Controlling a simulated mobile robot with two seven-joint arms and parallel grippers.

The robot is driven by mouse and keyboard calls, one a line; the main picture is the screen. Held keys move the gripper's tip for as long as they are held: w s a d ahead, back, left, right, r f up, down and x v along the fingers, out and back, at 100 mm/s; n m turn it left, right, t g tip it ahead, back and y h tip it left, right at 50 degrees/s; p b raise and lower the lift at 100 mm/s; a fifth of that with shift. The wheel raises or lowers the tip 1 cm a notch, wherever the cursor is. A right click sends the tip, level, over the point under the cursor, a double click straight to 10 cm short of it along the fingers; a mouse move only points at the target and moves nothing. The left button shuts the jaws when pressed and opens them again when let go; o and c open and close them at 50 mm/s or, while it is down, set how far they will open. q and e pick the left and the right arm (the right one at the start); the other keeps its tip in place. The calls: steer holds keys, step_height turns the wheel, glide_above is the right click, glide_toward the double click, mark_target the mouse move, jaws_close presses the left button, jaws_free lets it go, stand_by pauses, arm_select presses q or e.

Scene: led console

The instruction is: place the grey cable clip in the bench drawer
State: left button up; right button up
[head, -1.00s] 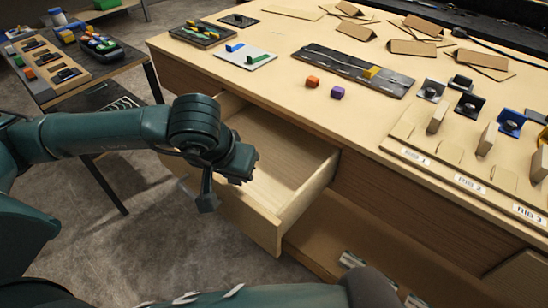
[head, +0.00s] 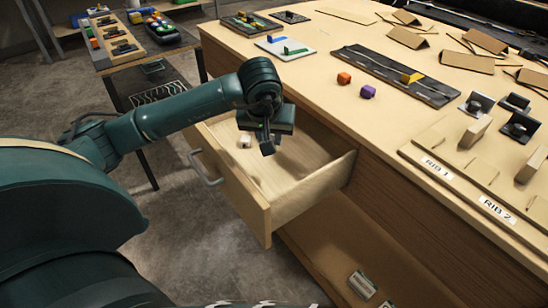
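The bench drawer (head: 262,222) is pulled open from the wooden bench, its handle (head: 205,168) on the front. A small pale object (head: 245,140) shows inside the drawer, toward its left part; it may be the grey cable clip, but it is too small to be sure. My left gripper (head: 267,146) hangs over the open drawer, just right of that object. I cannot tell whether its fingers are open or whether they touch anything, as the wrist hides them. My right gripper is out of view.
On the bench top are an orange cube (head: 344,78), a purple cube (head: 368,91), a dark cable channel board (head: 395,75) and the RIB-labelled stand (head: 470,185). A side table (head: 120,60) with trays stands at the left. A lower shelf (head: 330,250) lies under the drawer.

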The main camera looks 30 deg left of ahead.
mark_target(271, 168)
arm_select(q)
step_height(271, 168, down, 3)
steer(key=shift+f, duration=0.2)
step_height(271, 168, down, 4)
steer(key=shift+f, duration=0.45)
steer(key=o, duration=1)
steer(key=shift+r, duration=0.3)
steer(key=v, duration=1.1)
steer(key=shift+s+d+r, duration=0.15)
steer(key=shift+s+r, duration=0.15)
